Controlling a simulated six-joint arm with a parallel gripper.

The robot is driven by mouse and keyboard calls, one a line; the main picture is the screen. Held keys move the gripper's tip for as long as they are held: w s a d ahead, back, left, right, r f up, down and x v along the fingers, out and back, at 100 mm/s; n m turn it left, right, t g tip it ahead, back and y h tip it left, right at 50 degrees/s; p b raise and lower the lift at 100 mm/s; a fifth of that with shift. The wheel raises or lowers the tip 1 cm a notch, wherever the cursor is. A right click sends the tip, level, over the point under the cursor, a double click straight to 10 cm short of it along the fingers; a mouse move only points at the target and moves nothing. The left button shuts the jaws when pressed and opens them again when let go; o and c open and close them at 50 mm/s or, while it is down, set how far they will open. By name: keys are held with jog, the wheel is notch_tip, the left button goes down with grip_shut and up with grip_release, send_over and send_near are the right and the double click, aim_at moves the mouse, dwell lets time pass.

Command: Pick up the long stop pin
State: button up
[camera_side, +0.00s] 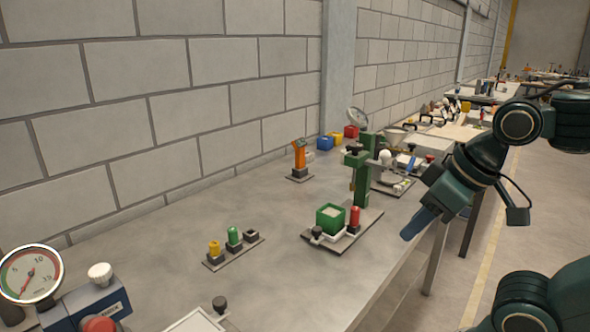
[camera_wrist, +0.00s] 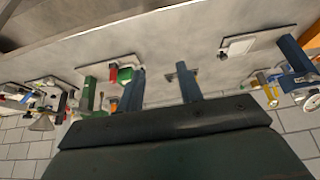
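A rack (camera_side: 240,252) on the bench in the side view holds a shorter yellow pin (camera_side: 214,249) and a taller green pin (camera_side: 234,237); its third, dark socket (camera_side: 251,236) looks empty. A red pin (camera_side: 355,217) stands on the base of the green sandbed fixture (camera_side: 331,219). I cannot tell for certain which pin is the long stop pin. My gripper (camera_side: 412,232) is off to the right of the fixture, past the bench edge. In the wrist view its two blue fingers (camera_wrist: 160,67) are apart with nothing between them. The red pin also shows there (camera_wrist: 113,73).
A pressure gauge (camera_side: 31,274) and a blue device (camera_side: 90,304) stand at the front left. An orange tool (camera_side: 299,158) stands near the wall. Blue, yellow and red bins (camera_side: 337,138) and a funnel stand (camera_side: 395,140) are behind. Bare bench lies around the rack.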

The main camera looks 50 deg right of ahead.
jog(key=shift+c, duration=0.3)
jog(key=m+g, duration=0.5)
jog(key=g, duration=0.1)
send_over(355, 208)
notch_tip(355, 208, down, 2)
jog(key=f, duration=0.1)
jog(key=shift+w+a+r, duration=0.1)
jog(key=shift+r, duration=0.15)
jog(key=shift+f, duration=0.1)
jog(key=shift+f, duration=4.2)
jog(key=shift+f, duration=2.6)
